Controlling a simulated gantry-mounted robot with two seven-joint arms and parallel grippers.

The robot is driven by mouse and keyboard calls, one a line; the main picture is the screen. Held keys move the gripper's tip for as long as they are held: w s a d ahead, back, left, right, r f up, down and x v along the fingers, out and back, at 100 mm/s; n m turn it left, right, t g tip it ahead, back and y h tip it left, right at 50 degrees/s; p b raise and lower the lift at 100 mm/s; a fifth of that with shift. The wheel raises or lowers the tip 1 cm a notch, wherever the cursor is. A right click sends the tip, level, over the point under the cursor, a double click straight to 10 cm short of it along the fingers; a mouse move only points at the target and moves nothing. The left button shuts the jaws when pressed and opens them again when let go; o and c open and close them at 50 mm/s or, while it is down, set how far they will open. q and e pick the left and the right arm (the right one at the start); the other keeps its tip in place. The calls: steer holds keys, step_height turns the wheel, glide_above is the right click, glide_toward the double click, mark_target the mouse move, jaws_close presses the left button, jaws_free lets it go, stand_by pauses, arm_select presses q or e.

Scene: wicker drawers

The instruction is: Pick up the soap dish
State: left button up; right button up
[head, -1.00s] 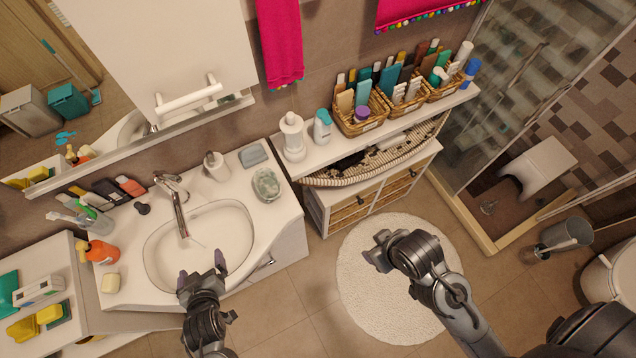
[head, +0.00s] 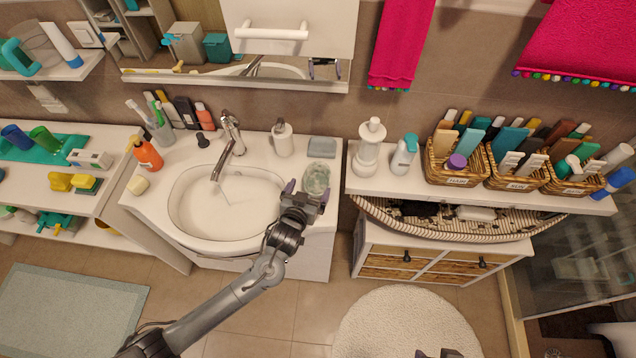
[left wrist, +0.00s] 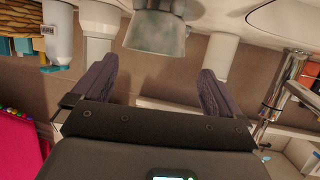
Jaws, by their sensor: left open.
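The soap dish (head: 317,178) is a green, glassy, oval dish. It stands on the right end of the white sink counter, in front of a flat grey-blue item (head: 321,147). My left gripper (head: 306,193) is open at the dish's near side, its fingers spread around the near edge. Contact cannot be told. In the left wrist view the open fingers (left wrist: 157,84) have nothing between them. A grey glassy tapered shape (left wrist: 157,32), apparently the dish, lies just beyond them. A dark tip of my right gripper (head: 439,353) shows at the bottom edge; its jaws cannot be judged.
A white pump bottle (head: 368,148) and a teal-capped bottle (head: 404,156) stand on the shelf to the right. A soap pump (head: 283,140) stands behind the basin (head: 226,205). Wicker baskets (head: 455,175) line the shelf.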

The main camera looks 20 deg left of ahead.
mark_target(316, 188)
arm_select(q)
steer(key=shift+d+f+x, duration=0.1)
steer(key=shift+d+x, duration=0.05)
steer(key=shift+x, duration=1.3)
steer(key=shift+d+f+x, duration=0.1)
steer(key=shift+d+x, duration=0.05)
steer(key=shift+x, duration=1.35)
steer(key=c, duration=0.9)
steer(key=shift+c, duration=0.3)
steer(key=shift+r, duration=0.1)
